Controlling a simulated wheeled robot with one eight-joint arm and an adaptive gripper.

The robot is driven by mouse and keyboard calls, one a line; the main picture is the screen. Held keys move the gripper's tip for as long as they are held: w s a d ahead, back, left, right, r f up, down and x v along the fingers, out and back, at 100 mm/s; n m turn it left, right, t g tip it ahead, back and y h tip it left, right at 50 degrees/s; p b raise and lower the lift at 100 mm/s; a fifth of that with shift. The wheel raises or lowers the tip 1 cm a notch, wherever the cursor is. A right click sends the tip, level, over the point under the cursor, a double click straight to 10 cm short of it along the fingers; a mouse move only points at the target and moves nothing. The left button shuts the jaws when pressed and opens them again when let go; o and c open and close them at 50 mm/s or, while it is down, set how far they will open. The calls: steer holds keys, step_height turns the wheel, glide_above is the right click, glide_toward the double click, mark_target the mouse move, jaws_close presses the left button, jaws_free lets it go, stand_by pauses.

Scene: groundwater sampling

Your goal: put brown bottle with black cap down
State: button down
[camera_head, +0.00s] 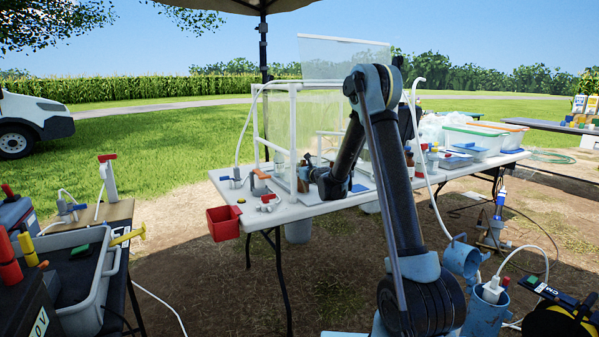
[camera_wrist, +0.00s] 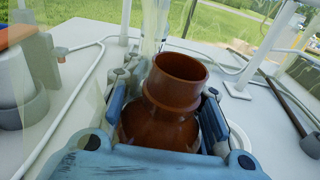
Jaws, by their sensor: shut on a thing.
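The brown bottle (camera_wrist: 172,100) stands large in the middle of the wrist view, with its neck toward the camera. Its mouth looks open, and I see no black cap on it. My gripper (camera_wrist: 170,92) is shut on the bottle, with a blue-grey finger on each side below the neck. The bottle's base is hidden, so I cannot tell whether it touches the table. In the head view my gripper (camera_head: 307,173) is low over the white table (camera_head: 335,204), inside the white-pipe frame; the bottle there is too small and covered to make out clearly.
White pipe posts (camera_head: 293,130) and clear sheeting (camera_head: 340,58) stand close around my gripper. A red bin (camera_head: 223,222) hangs on the table's left end. Tubs (camera_head: 472,141) stand at the right. In the wrist view, a grey container (camera_wrist: 20,90) is at left and a post foot (camera_wrist: 237,87) at right.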

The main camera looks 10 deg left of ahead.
steer(key=c, duration=1)
jaws_free()
steer(key=shift+o, duration=0.2)
steer(key=s+d+r+n+g, duration=0.15)
steer(key=s+d+n, duration=0.35)
steer(key=s, duration=0.5)
steer(key=s+d+r+n+g+h, duration=0.15)
steer(key=s+d+n, duration=0.35)
steer(key=s, duration=0.5)
steer(key=s+d+r+n+g, duration=0.15)
steer(key=s+d+n, duration=0.35)
steer(key=s, duration=0.5)
steer(key=s+d+f+n+g+h, duration=0.2)
steer(key=s+d+f+n, duration=0.2)
steer(key=s, duration=0.6)
steer(key=s+d+f+n+g+h, duration=0.3)
steer(key=s+d+f+n, duration=0.2)
steer(key=s+d, duration=0.3)
steer(key=s+d+f+n+g+h, duration=0.2)
steer(key=s+d+f+n, duration=0.2)
steer(key=s, duration=1)
steer(key=d+n, duration=0.1)
steer(key=d, duration=0.1)
steer(key=shift+s+d+f+n+h, duration=0.15)
steer(key=shift+s+d+n+h, duration=0.05)
steer(key=shift+d+n+h, duration=0.2)
steer(key=shift+g, duration=0.25)
